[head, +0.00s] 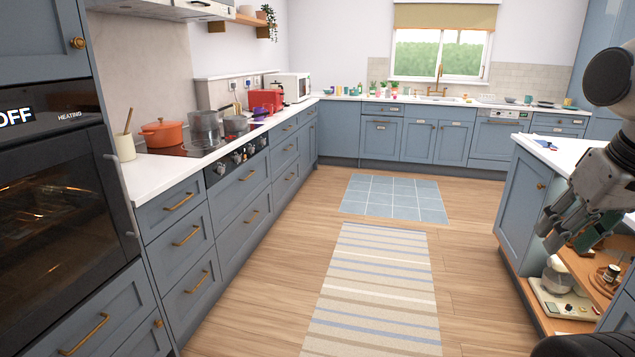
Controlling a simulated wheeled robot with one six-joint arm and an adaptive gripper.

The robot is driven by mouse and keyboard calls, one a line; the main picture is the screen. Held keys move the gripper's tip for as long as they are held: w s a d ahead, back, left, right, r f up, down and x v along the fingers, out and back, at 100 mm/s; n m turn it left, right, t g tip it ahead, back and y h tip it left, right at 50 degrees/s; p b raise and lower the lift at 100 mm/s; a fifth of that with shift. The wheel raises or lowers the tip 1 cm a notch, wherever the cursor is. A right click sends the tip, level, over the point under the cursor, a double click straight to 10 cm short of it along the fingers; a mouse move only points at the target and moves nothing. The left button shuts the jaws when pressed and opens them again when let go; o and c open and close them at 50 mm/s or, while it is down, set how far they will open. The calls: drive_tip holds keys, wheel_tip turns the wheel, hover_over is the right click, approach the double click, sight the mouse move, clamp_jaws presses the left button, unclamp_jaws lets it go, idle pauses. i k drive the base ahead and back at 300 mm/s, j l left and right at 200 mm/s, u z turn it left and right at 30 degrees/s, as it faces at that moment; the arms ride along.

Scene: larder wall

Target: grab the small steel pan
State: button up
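A small steel pan (236,125) stands on the dark cooktop (190,148) on the left counter. It is to the right of a larger steel pot (205,124); I cannot tell whether the two touch. My gripper (563,236) is at the right edge of the head view, beside the island and far from the pan. Its fingers point down and to the left. They look parted, with nothing visible between them.
An orange pot (162,134) stands on the cooktop's near left. A red toaster (265,100) and a white microwave (291,87) stand farther along. The island (520,190) is close on the right. The wooden floor and striped rug (375,285) between are clear.

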sight(232, 123)
drive_tip(key=i+z, duration=0.15)
drive_tip(key=i, duration=0.95)
drive_tip(key=i+z, duration=0.15)
drive_tip(key=i, duration=0.95)
drive_tip(key=i+u, duration=0.4)
drive_tip(key=i, duration=0.2)
drive_tip(key=i+u, duration=0.4)
drive_tip(key=i, duration=0.15)
drive_tip(key=i+l+u, duration=0.4)
drive_tip(key=i, duration=0.15)
drive_tip(key=i+u, duration=0.35)
drive_tip(key=i+l+u, duration=0.1)
drive_tip(key=i+u, duration=0.25)
drive_tip(key=i+l+u, duration=0.3)
drive_tip(key=i+j, duration=0.05)
drive_tip(key=j, duration=0.05)
